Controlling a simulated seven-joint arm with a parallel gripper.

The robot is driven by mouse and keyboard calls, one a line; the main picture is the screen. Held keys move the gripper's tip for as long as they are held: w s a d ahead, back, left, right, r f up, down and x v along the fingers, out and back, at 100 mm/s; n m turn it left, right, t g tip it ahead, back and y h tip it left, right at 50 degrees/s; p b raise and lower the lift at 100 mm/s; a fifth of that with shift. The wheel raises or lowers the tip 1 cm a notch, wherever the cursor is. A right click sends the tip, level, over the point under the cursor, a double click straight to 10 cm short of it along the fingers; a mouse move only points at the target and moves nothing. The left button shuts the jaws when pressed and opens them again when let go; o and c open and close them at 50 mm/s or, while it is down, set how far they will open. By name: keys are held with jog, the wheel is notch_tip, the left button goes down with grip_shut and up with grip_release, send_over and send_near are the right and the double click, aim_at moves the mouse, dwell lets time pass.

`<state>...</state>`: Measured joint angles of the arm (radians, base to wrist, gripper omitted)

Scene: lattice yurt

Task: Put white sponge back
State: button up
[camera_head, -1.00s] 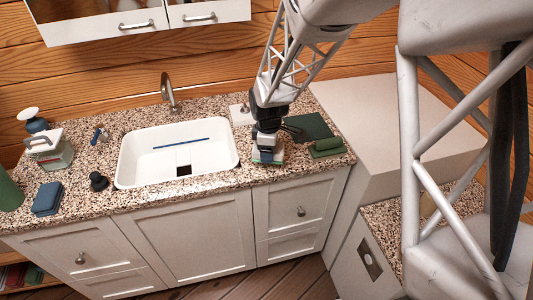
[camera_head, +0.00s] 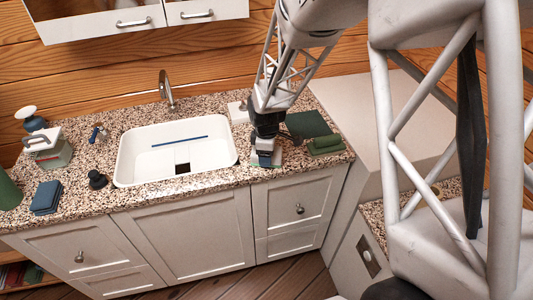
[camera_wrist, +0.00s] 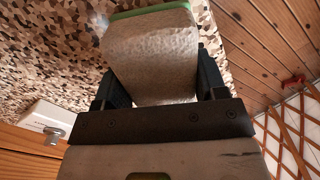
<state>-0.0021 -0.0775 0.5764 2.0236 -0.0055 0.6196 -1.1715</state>
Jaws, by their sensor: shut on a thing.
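My gripper (camera_head: 264,160) is over the counter to the right of the sink. In the wrist view my gripper (camera_wrist: 157,85) is shut on the white sponge (camera_wrist: 150,55), a pale block with a green layer along its far edge. One dark finger presses on each side of it. In the head view the sponge (camera_head: 278,157) is mostly hidden by the gripper, with only a pale and green sliver showing. Whether it touches the counter is not clear.
A white sink (camera_head: 130,165) with a tap (camera_head: 165,88) lies to the left. A dark green flat piece (camera_head: 308,124) and green folded cloths (camera_head: 326,146) lie close right of the gripper. A blue sponge (camera_head: 47,197) and a black stopper (camera_head: 97,180) are at the far left. The counter's front edge is close.

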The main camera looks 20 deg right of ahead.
jog(key=shift+f, duration=0.15)
jog(key=o, duration=0.9)
jog(key=shift+c, duration=0.2)
notch_tip(320, 180, up, 12)
jog(key=shift+r, duration=0.2)
dwell(0.7)
